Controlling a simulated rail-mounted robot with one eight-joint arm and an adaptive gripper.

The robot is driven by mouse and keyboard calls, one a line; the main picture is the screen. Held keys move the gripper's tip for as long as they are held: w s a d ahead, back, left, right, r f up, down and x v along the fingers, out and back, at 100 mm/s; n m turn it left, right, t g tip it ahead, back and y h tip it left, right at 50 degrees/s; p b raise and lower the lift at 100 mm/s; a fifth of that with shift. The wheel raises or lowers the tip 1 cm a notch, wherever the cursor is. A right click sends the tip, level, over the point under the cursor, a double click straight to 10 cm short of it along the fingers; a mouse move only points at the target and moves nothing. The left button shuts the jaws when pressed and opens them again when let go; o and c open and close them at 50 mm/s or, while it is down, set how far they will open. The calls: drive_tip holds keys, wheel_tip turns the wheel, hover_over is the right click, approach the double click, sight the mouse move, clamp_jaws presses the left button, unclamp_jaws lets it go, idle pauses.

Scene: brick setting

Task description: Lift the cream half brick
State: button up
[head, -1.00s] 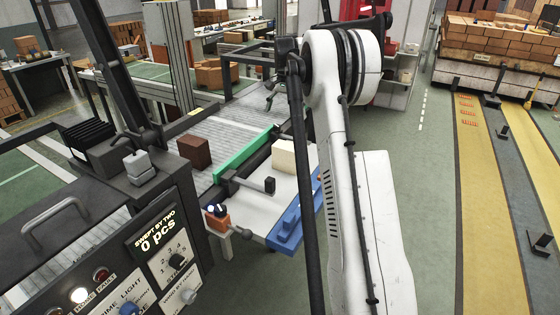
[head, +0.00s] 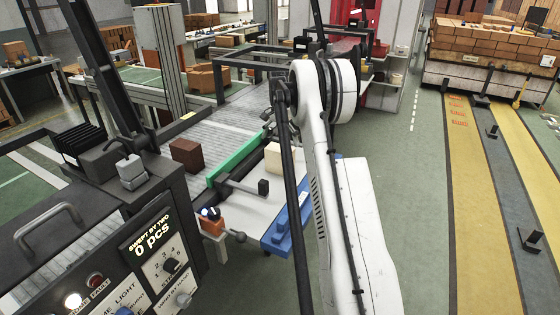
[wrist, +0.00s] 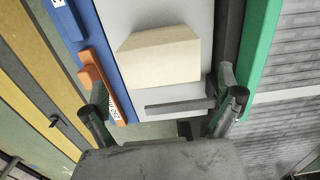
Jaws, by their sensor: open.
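The cream half brick (head: 274,162) sits on a pale grey plate (head: 247,198) between a green bar (head: 232,165) and a blue rail, in the head view partly behind my arm. In the wrist view the cream half brick (wrist: 160,57) lies ahead of my gripper (wrist: 161,92), roughly centred between the fingers. The fingers are spread wide and empty. I cannot tell the height gap to the brick.
A dark stop on a rod (head: 262,187) reaches over the plate. A dark brown brick (head: 187,154) stands left of the green bar. A control panel (head: 150,255) is at front left.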

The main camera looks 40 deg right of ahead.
sight(280, 148)
wheel_tip(280, 148, down, 5)
idle(0.3)
drive_tip(key=shift+c, duration=0.5)
drive_tip(key=c, duration=1.4)
drive_tip(key=shift+r, duration=0.1)
drive_tip(key=shift+c, duration=0.7)
drive_tip(key=shift+r, duration=0.1)
